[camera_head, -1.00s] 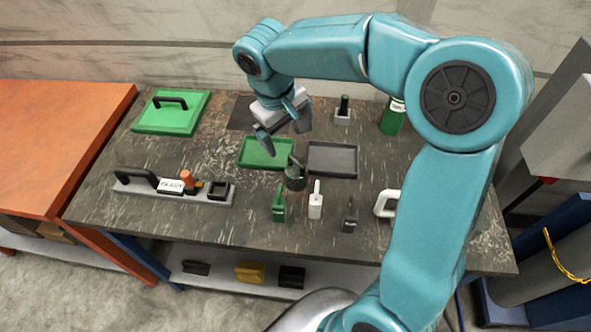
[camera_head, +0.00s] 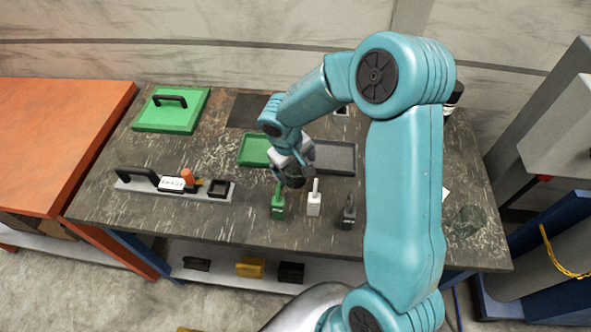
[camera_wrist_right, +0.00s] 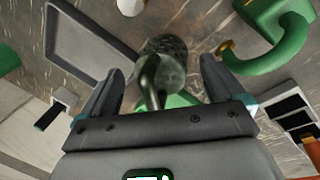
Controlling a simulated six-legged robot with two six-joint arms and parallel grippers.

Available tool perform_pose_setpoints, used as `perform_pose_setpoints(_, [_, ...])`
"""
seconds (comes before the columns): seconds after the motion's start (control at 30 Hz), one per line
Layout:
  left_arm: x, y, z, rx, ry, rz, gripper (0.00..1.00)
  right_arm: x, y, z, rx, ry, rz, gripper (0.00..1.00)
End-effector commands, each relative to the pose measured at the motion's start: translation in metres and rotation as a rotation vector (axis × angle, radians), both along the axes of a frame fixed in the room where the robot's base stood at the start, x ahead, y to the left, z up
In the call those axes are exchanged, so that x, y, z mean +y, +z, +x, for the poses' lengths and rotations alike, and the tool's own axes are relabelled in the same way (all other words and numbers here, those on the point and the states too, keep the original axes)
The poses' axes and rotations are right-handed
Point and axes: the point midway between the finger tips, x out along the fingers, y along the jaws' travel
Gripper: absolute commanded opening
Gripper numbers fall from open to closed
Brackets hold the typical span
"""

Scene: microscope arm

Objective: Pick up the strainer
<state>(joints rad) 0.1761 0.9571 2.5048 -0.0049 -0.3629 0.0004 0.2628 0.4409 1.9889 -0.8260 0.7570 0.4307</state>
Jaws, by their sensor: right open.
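The strainer is a small dark mesh cup with an upright handle. In the head view the strainer (camera_head: 292,181) is on the table in front of the trays, mostly hidden by my right gripper (camera_head: 293,168). In the right wrist view the strainer (camera_wrist_right: 168,62) lies between and just beyond the spread fingers of my right gripper (camera_wrist_right: 160,78), its handle pointing back toward the palm. The fingers are open, and I see no grip on it. My left gripper is not in view.
A green tray (camera_head: 254,149) and a grey tray (camera_head: 335,157) are behind. Green (camera_head: 278,206), white (camera_head: 314,204) and dark (camera_head: 348,213) handled items stand close in front. A grey holder with tools (camera_head: 150,185) is at left. The table's front left is clear.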

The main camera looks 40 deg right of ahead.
Motion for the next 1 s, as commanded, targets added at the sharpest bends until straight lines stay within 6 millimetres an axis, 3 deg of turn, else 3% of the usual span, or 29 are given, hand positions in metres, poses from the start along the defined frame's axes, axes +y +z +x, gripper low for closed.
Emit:
perform_pose_setpoints(0.27, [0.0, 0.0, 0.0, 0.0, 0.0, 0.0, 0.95, 0.0, -0.004, 0.0, -0.001, -0.001, 0.001, 0.92])
perform_pose_setpoints(0.43, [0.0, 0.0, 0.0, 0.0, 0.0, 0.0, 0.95, 0.0, -0.004, 0.0, -0.001, 0.0, 0.001, 0.37])
perform_pose_setpoints(0.5, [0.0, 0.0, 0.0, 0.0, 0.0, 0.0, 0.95, 0.0, -0.003, 0.0, -0.001, 0.0, 0.0, 0.29])
perform_pose_setpoints(0.77, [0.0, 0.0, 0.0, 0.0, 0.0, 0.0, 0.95, 0.0, -0.002, 0.0, -0.002, 0.0, 0.0, 0.29])
perform_pose_setpoints(1.0, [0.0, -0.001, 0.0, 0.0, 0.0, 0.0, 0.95, -0.001, 0.023, 0.001, -0.006, -0.001, -0.002, 0.29])
